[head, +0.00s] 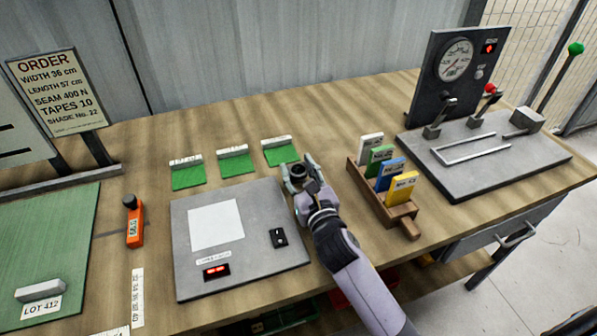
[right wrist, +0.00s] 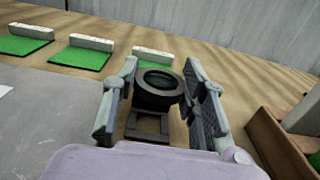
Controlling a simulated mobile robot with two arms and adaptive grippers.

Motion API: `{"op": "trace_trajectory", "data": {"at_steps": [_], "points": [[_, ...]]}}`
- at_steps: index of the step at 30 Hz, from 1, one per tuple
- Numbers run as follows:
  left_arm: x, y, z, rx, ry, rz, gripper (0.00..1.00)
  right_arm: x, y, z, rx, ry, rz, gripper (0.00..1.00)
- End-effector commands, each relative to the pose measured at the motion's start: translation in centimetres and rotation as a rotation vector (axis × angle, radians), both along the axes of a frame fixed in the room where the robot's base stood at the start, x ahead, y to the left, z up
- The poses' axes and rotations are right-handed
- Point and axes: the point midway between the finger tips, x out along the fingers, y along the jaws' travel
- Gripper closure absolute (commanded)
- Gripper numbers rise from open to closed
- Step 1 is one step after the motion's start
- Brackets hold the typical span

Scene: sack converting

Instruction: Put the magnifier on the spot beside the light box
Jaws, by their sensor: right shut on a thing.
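The light box (head: 260,205) is a flat grey box with a white square panel, a black switch and a red display. Its grey top also shows at the left of the right wrist view (right wrist: 50,130). My right gripper (head: 299,180) is at the right of the light box's back right corner. It is shut on the magnifier (right wrist: 158,88), a dark round lens on a small open frame, which sits upright between the fingers. Whether its base touches the table I cannot tell. No marked spot shows; the gripper may cover it. My left gripper is out of view.
Several green swatches with pale bars (head: 233,162) lie behind the light box. A wooden rack of coloured cards (head: 383,200) stands close to the right of my gripper. A gauge panel (head: 455,75) is farther right. An orange tool (head: 134,225) lies left of the light box.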

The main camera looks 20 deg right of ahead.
Motion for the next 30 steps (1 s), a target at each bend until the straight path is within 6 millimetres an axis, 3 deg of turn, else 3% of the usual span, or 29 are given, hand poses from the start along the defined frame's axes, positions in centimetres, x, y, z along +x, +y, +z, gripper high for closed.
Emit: {"op": "trace_trajectory", "data": {"at_steps": [10, 11, 19, 30], "points": [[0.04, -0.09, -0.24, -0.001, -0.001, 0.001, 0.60, 0.02, -0.02, -0.31, -0.002, -0.001, 0.000, 0.89], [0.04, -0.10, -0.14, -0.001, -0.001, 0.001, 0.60, 0.02, -0.02, -0.19, -0.001, -0.001, 0.000, 0.59], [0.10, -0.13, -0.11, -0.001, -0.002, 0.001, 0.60, 0.01, -0.02, -0.19, -0.001, -0.001, 0.000, 0.41], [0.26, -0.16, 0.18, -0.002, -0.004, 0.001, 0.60, -0.06, -0.02, 0.27, 0.000, -0.001, 0.000, 0.41]]}}
